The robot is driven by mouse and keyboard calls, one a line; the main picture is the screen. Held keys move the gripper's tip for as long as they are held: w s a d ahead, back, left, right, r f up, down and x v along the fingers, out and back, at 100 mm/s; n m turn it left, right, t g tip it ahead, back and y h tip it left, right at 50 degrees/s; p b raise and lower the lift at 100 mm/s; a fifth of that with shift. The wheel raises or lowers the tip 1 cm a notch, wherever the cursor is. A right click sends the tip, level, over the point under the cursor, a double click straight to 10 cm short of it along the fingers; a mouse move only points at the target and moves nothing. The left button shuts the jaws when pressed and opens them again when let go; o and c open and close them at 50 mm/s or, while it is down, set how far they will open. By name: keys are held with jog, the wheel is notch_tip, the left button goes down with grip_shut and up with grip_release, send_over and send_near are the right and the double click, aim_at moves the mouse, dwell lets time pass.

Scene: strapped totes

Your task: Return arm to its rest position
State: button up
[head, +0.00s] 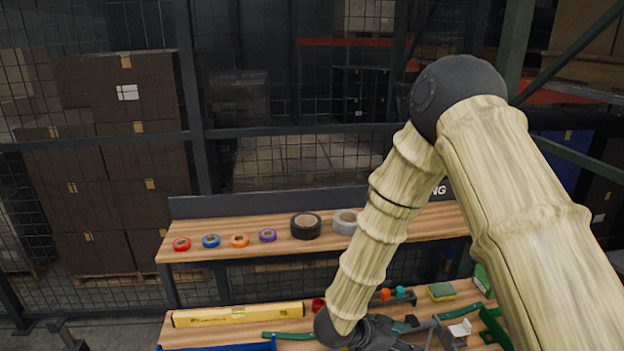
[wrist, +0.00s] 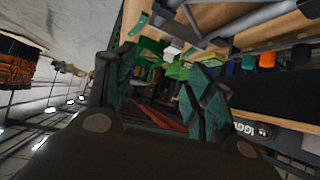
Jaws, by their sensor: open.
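My arm reaches from the right side of the head view down to the lower shelf, bent at a dark elbow joint. My gripper shows in the wrist view (wrist: 160,88) with its two dark green fingers spread apart. I see nothing held between them. In the head view the dark gripper body sits low at the bottom edge, above the cluttered lower shelf (head: 235,338). The forearm partly covers it there, and I cannot make out the fingertips clearly or tell whether it touches anything.
The upper shelf (head: 205,233) holds several small coloured tape rolls, a black roll (head: 305,226) and a grey roll (head: 345,221). A yellow box (head: 238,315) and a yellow-green sponge (head: 441,291) lie on the lower shelf. A mesh fence and stacked boxes (head: 125,160) stand behind.

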jog(key=s+d+f+n+t+y, duration=0.1)
jog(key=s+f+n+y, duration=0.15)
jog(key=f, duration=0.25)
jog(key=s+d+f+n+t+y, duration=0.1)
jog(key=f+n, duration=0.2)
jog(key=f, duration=0.2)
jog(key=s+f+n+g+y, duration=0.25)
jog(key=s+f, duration=0.25)
jog(key=s, duration=0.5)
jog(key=s+a+f+n+g+y, duration=0.1)
jog(key=s+f+n+y, duration=0.2)
jog(key=s, duration=0.6)
jog(key=s+f+n+g+y, duration=0.25)
jog(key=s+f, duration=0.35)
jog(key=s, duration=0.4)
notch_tip(320, 180, down, 9)
jog(key=b, duration=1)
jog(key=shift+w+f+t+h, duration=0.2)
jog(key=shift+w+t+h, duration=0.05)
jog(key=shift+t+h, duration=0.2)
